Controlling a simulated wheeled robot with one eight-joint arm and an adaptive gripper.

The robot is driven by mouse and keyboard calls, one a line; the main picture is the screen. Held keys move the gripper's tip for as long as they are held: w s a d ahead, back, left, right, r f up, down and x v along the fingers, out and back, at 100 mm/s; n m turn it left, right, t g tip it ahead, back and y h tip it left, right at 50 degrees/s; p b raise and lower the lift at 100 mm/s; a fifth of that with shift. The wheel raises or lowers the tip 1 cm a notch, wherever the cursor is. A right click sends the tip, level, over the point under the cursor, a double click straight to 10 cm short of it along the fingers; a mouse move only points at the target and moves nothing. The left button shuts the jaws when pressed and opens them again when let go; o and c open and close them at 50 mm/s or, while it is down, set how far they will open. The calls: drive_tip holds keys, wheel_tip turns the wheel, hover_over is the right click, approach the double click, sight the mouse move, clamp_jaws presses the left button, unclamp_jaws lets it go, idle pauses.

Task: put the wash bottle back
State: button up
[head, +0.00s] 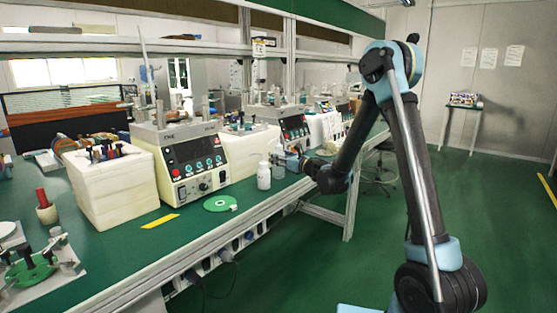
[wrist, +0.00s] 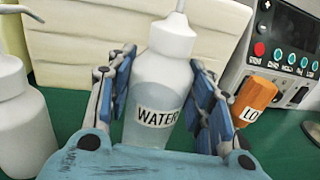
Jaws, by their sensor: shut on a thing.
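The wash bottle (wrist: 160,82) is white and translucent with a WATER label and a narrow spout at the top, which the frame cuts off. In the wrist view it stands nearly upright between the fingers of my gripper (wrist: 163,105), which is shut on it. Its base is hidden behind my gripper, so I cannot tell whether it touches the bench. In the head view my gripper (head: 289,160) is at the front part of the green bench, small, and the held bottle is hard to make out there.
Another white bottle (head: 264,176) stands just left of my gripper; it also shows in the wrist view (wrist: 22,125). An orange bottle (wrist: 256,94) with a partly hidden label is close on the right. Cream blocks (wrist: 90,40) and a control machine (wrist: 290,60) are behind. A green disc (head: 220,203) lies left.

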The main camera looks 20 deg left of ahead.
drive_tip(key=o, duration=1.3)
